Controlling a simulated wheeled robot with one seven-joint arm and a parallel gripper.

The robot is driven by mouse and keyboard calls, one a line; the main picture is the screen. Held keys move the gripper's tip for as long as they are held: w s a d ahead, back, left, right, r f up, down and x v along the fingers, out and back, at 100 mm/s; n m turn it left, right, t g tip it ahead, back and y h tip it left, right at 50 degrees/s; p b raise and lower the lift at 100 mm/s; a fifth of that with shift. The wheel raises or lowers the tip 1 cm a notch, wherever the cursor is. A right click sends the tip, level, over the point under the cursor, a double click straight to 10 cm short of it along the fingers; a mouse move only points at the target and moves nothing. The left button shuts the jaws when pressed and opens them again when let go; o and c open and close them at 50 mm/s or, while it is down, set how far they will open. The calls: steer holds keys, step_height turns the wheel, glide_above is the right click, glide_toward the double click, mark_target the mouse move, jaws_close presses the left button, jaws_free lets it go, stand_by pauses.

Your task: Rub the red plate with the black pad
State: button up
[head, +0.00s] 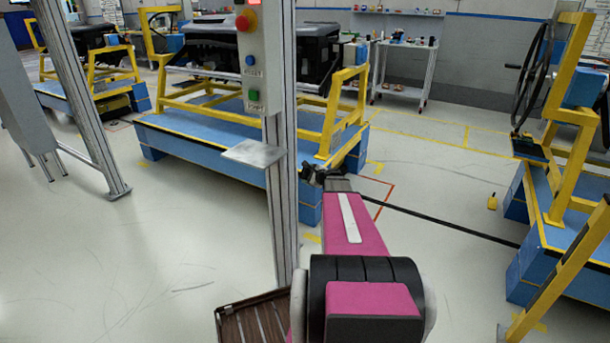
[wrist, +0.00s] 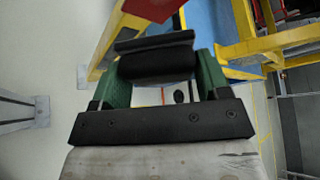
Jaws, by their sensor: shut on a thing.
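The red plate (wrist: 155,8) shows only in part at the top edge of the wrist view, beyond the black pad. I cannot make it out in the head view. The black pad (wrist: 157,65) lies across between the green fingers of my gripper (wrist: 160,78), which is shut on it. A gap shows between the pad and the plate in the picture; their distance in depth is unclear. In the head view my gripper (head: 322,178) is small and dark at the far end of my pink arm, beside the metal post; the pad is not distinct there.
A metal post (head: 281,200) with a button box (head: 250,60) and a grey shelf plate (head: 252,153) stands left of my arm. A blue-and-yellow stand (head: 215,150) is behind it. Another yellow frame (head: 572,130) stands at right. Open floor (head: 450,260) lies between.

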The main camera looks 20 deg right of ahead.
steer(key=shift+w+a, duration=0.9)
steer(key=shift+w, duration=0.25)
steer(key=shift+w+a, duration=0.85)
steer(key=shift+w, duration=0.25)
steer(key=shift+w+a, duration=0.55)
steer(key=shift+w, duration=0.2)
steer(key=w+d, duration=0.2)
steer(key=d, duration=0.1)
steer(key=shift+w, duration=0.3)
steer(key=shift+s+a, duration=0.55)
steer(key=shift+a, duration=0.2)
steer(key=shift+s+a, duration=0.5)
steer(key=shift+a, duration=0.5)
steer(key=shift+c, duration=0.4)
